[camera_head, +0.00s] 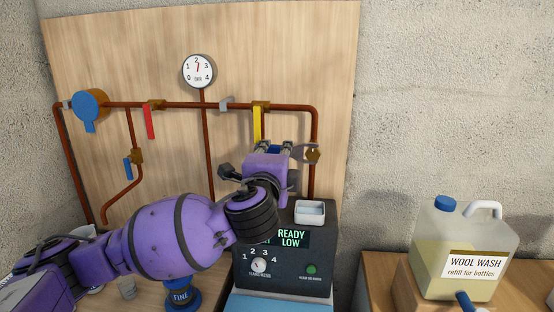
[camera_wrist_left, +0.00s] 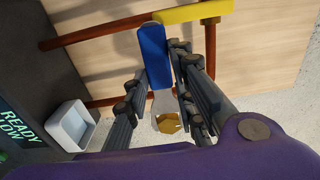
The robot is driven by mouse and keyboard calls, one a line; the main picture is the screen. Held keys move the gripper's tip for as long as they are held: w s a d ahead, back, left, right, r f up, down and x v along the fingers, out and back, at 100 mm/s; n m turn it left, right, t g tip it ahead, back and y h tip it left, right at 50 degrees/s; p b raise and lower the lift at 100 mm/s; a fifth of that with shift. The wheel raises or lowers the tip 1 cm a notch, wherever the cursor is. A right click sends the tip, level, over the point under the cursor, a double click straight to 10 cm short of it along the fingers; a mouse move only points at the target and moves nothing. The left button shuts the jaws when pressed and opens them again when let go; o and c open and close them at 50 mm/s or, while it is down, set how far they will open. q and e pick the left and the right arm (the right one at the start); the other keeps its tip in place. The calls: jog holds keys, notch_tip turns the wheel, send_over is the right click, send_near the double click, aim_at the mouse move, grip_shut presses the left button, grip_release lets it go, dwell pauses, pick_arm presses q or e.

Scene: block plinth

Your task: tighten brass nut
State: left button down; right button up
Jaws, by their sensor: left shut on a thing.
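The brass nut (camera_head: 313,156) sits on the copper pipe at the right end of the wooden board. It also shows in the left wrist view (camera_wrist_left: 168,123). A wrench with a blue handle (camera_wrist_left: 152,57) and a grey head (camera_head: 307,147) extends from my left gripper to the nut. The head is at the nut; I cannot tell whether its jaws are fully around it. My left gripper (camera_head: 275,148) is shut on the wrench, just left of the nut and below the yellow lever. Its fingers hide part of the handle. My right gripper is not in view.
A yellow lever (camera_head: 257,123) hangs close to the gripper. A dark machine (camera_head: 285,275) reading "READY LOW" stands below, with a small white tray (camera_head: 310,212) on top. A pressure gauge (camera_head: 198,71), red lever (camera_head: 149,121) and blue valve (camera_head: 90,106) are left. A jug (camera_head: 465,235) stands right.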

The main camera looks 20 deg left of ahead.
pick_arm(q)
jog(key=a, duration=0.2)
jog(key=s+a+p, duration=0.1)
jog(key=a, duration=0.2)
jog(key=shift+s+a+r, duration=0.15)
jog(key=shift+s+a, duration=0.2)
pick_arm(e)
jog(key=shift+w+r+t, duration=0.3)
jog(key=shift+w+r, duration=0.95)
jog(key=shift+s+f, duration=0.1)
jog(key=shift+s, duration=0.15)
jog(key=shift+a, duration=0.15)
